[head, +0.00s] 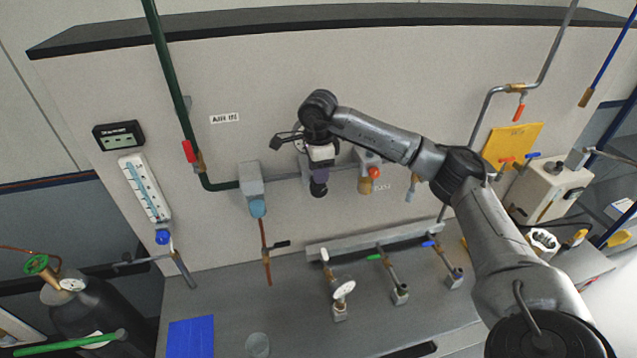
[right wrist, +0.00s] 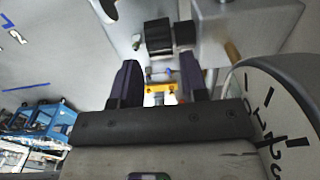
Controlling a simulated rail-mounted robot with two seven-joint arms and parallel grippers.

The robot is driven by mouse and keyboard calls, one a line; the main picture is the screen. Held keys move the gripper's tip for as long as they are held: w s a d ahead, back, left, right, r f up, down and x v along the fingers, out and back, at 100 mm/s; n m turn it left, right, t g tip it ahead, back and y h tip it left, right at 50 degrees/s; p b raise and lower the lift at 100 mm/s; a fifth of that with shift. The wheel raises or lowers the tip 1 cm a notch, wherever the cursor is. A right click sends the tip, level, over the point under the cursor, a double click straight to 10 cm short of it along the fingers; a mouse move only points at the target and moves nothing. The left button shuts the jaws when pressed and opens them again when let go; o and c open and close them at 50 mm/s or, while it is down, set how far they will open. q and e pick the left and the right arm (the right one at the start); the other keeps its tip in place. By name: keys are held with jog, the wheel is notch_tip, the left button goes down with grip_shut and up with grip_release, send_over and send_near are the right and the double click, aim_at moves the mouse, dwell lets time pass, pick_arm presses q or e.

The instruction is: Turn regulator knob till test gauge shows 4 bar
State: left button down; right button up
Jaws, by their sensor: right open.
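My right gripper (head: 319,170) is at the back panel, over the middle of the pipe line, and hides much of the unit behind it. In the right wrist view its two dark fingers (right wrist: 158,82) stand apart with a gap between them. A black ribbed knob (right wrist: 158,36) on a grey body is just beyond the fingertips, not between them. A large white dial (right wrist: 285,115) is at the right, cut off by the frame; its reading cannot be told. A small white gauge (head: 344,290) stands on the bench, too small to read. My left gripper is out of view.
Several valves stand on the bench. A blue mat (head: 191,338) lies at the front left, near a clear cup (head: 257,344).

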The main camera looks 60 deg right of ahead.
aim_at(324, 185)
jog(key=shift+f+p, duration=0.3)
jog(key=shift+f, duration=2.1)
jog(key=shift+c, duration=0.2)
jog(key=shift+c, duration=0.8)
jog(key=c, duration=0.4)
jog(key=shift+f+b, duration=0.1)
jog(key=shift+b, duration=0.35)
jog(key=shift+c, duration=0.2)
jog(key=t+y+b, duration=0.2)
jog(key=b, duration=0.6)
jog(key=t+y+b, duration=0.3)
jog(key=b, duration=0.6)
jog(key=s+d+f+t+y+b, duration=0.1)
jog(key=t+y+b, duration=0.2)
jog(key=b, duration=0.5)
jog(key=shift+r+t+y+b, duration=0.15)
jog(key=shift+t+y+b, duration=0.35)
jog(key=shift+b, duration=0.65)
